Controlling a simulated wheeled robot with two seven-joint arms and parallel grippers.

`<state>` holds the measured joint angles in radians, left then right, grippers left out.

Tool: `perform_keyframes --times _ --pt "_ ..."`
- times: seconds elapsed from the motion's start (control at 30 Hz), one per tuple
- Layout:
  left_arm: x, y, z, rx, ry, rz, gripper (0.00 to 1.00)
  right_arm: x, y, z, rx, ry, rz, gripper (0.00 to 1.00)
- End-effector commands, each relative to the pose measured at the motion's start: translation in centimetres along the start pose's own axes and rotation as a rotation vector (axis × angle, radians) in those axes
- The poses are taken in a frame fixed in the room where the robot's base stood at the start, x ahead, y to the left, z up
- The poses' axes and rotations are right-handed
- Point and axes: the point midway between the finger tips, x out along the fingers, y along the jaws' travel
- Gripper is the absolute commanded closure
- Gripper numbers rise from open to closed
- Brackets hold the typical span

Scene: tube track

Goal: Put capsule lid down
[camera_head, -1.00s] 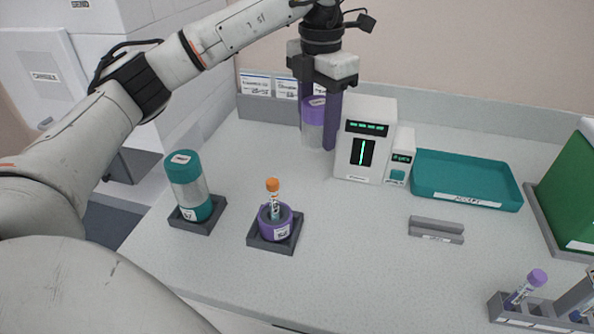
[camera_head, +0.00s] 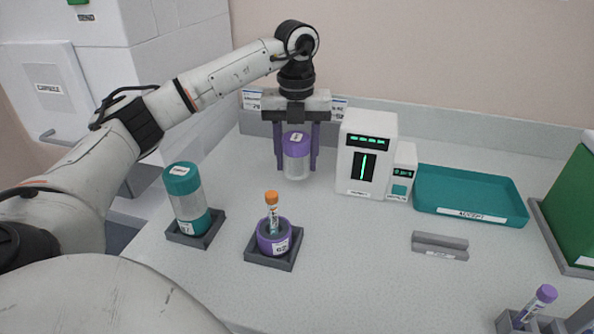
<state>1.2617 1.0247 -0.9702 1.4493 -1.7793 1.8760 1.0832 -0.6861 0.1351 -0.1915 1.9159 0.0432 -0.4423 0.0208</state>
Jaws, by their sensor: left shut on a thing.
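The capsule lid (camera_head: 297,143) has a purple top and a clear lower body and is upright. My left gripper (camera_head: 297,165) is shut on it, with purple fingers pointing down on either side. The lid is at the back of the counter, left of the white device; I cannot tell whether its lower rim touches the counter. The purple capsule base (camera_head: 274,238) sits in a grey square holder, and an orange-capped tube (camera_head: 272,210) stands upright in it. My right gripper is not in view.
A closed teal capsule (camera_head: 188,195) stands in a holder at left. A white device (camera_head: 366,155) is close right of the lid. A teal tray (camera_head: 468,190), grey block (camera_head: 440,246) and tube rack (camera_head: 530,324) are further right.

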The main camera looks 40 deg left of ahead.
Motion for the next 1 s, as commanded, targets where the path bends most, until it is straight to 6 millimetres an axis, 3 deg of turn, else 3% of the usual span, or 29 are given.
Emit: perform_keyframes --times 0.23,0.6,0.63,0.73,1.0 --pt "3.3 0.1 -0.1 0.001 0.002 0.004 0.85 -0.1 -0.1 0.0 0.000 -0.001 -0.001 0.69" --pt "3.8 0.1 -0.1 0.002 0.001 0.002 0.85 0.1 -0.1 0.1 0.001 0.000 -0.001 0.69" --pt "3.9 0.1 -0.1 0.002 0.001 0.002 0.53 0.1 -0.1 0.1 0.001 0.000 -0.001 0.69" --pt "3.8 0.0 -0.1 0.002 0.001 0.001 0.36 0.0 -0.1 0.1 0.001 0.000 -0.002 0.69" --pt "3.7 0.0 -0.1 0.002 0.001 0.001 0.36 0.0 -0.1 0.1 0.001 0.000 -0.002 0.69"
